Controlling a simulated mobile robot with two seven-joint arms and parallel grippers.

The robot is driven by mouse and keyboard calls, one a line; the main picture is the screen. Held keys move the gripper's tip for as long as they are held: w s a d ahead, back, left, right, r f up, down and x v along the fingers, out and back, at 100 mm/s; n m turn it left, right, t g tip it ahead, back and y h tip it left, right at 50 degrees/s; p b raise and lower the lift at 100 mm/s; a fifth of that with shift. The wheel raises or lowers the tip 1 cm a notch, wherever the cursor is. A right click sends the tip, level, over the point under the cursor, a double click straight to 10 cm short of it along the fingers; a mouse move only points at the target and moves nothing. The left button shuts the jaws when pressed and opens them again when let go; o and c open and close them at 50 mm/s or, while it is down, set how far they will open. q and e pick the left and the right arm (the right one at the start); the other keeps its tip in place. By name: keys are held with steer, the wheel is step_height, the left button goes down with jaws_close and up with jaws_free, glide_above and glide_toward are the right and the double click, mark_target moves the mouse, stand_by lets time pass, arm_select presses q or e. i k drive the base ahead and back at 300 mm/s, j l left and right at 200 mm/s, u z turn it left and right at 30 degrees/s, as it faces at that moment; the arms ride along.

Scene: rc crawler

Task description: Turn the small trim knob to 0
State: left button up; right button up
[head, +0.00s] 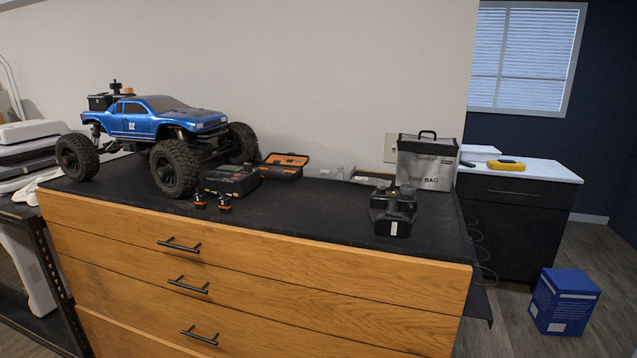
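A black device (393,210) that looks like a radio controller stands on the black top (310,218) of the wooden drawer cabinet, towards its right end. It has a small pale label low on its front. I cannot make out a small trim knob or its setting at this size. A blue crawler truck (160,122) with large black tyres stands at the left of the same top. Neither of my grippers is in view.
A black box (231,180), an open orange-and-black case (285,164) and two small black-and-orange parts (224,204) lie near the truck. A silver fire bag (427,164) stands behind the device. A blue box (563,301) is on the floor. The top's front middle is clear.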

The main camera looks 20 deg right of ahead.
mark_target(381, 190)
steer(key=l+u, duration=0.4)
steer(key=k+l+u, duration=0.1)
steer(key=l+u, duration=0.2)
steer(key=u, duration=0.15)
steer(key=k+l+u, duration=0.15)
steer(key=l, duration=0.25)
steer(key=k+l+u, duration=0.15)
steer(key=l, duration=0.25)
steer(key=k+l, duration=0.1)
steer(key=l, duration=0.15)
steer(key=k+l, duration=0.1)
steer(key=l, duration=0.1)
